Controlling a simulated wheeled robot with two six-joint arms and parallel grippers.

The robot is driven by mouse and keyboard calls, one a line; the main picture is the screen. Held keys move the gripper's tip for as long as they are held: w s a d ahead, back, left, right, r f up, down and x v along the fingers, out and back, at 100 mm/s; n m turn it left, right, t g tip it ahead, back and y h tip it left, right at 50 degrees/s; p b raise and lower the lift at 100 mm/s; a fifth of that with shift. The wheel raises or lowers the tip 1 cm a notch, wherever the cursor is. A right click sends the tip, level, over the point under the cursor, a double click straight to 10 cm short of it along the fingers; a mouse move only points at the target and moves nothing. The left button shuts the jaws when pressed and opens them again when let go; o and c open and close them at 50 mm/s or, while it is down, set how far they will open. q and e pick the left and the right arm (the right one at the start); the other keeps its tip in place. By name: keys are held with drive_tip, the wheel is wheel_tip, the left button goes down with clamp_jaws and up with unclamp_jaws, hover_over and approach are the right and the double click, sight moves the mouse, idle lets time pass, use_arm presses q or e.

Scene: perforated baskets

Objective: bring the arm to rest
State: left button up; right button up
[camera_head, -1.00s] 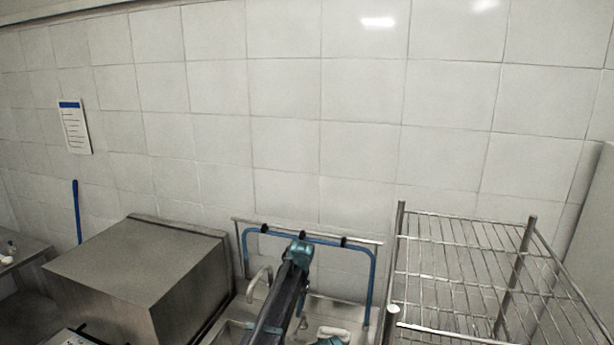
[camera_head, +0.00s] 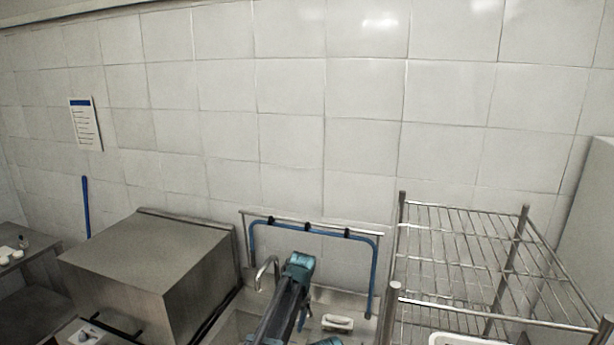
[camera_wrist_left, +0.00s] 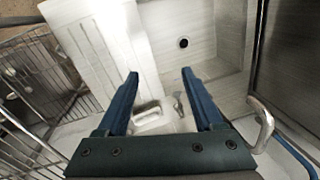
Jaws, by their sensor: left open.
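My left gripper (camera_wrist_left: 160,73) is open in the left wrist view, with its two blue fingers apart and nothing between them. It points down over a pale sink area with a round dark drain (camera_wrist_left: 183,42). A white item (camera_wrist_left: 148,117) and a small grey item (camera_wrist_left: 178,104) show beyond the fingers, apart from them. In the head view one of my dark arms with a teal joint (camera_head: 299,265) rises at the bottom middle, in front of the sink. Its gripper fingers cannot be made out there. My right gripper is not in view.
A wire rack (camera_head: 470,245) stands right of the sink, with a white rim (camera_head: 465,339) at the bottom edge. A steel box (camera_head: 150,262) stands left. A tap (camera_head: 267,268) and blue hose (camera_head: 375,290) are close to my arm. The tiled wall (camera_head: 290,130) is behind.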

use_arm(q)
drive_tip(key=s+a+n+g, duration=0.1)
drive_tip(key=s+a+n, duration=0.1)
drive_tip(key=s, duration=2.9)
wheel_tip(320, 180, down, 16)
drive_tip(key=b, duration=1.6)
drive_tip(key=shift+w+d+h, duration=0.3)
drive_tip(key=shift+w+d, duration=0.05)
drive_tip(key=shift+w, duration=0.05)
